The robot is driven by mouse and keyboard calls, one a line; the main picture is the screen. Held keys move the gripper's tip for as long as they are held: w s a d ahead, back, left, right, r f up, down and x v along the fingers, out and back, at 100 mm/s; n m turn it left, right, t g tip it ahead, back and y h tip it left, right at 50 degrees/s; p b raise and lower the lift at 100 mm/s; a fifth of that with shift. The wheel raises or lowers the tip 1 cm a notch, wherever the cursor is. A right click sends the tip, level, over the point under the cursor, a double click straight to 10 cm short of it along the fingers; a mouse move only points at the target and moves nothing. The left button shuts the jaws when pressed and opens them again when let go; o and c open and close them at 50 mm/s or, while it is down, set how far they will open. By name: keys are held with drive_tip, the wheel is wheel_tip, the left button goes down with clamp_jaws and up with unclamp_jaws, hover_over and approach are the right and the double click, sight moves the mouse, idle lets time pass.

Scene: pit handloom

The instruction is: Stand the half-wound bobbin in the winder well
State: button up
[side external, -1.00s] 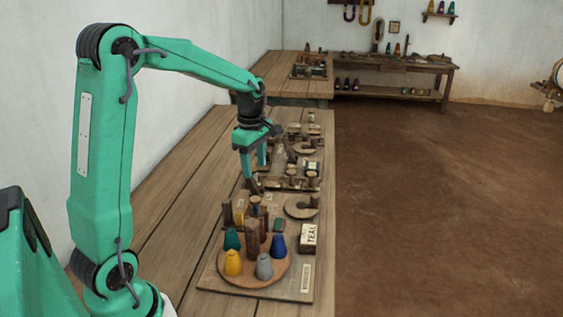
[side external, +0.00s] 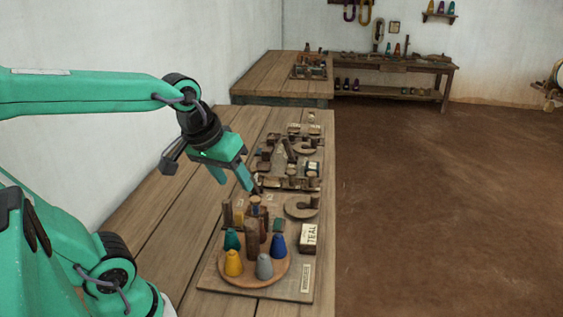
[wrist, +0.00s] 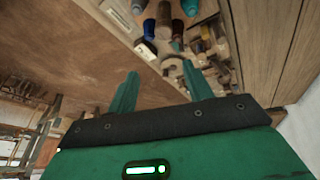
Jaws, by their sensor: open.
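My gripper (side external: 236,184) is open and empty, tilted, above the left part of the near board; its two fingers (wrist: 160,82) also show apart in the wrist view. Below and right of it, a small wooden bobbin with a blue band (side external: 255,200) stands behind a tall brown post (side external: 252,242). I cannot tell whether this is the half-wound bobbin. Several dark upright pieces stand close around it and partly hide it. The winder well is not clear; a round wooden piece with a curved slot (side external: 301,207) lies at the board's right.
A round tray (side external: 248,279) holds yellow (side external: 233,264), grey (side external: 264,267), blue (side external: 278,246) and teal (side external: 232,240) cones. A card reading TEAL (side external: 308,237) stands at the right. More crowded boards lie farther back. The bench (side external: 182,229) is bare on the left.

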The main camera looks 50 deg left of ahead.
drive_tip(key=s+m, duration=0.1)
drive_tip(key=s+d+m, duration=0.1)
drive_tip(key=m, duration=0.1)
drive_tip(key=s+d+m+t, duration=0.1)
drive_tip(key=shift+s+f+m, duration=0.3)
drive_tip(key=shift+s+f, duration=0.05)
drive_tip(key=shift+f, duration=0.05)
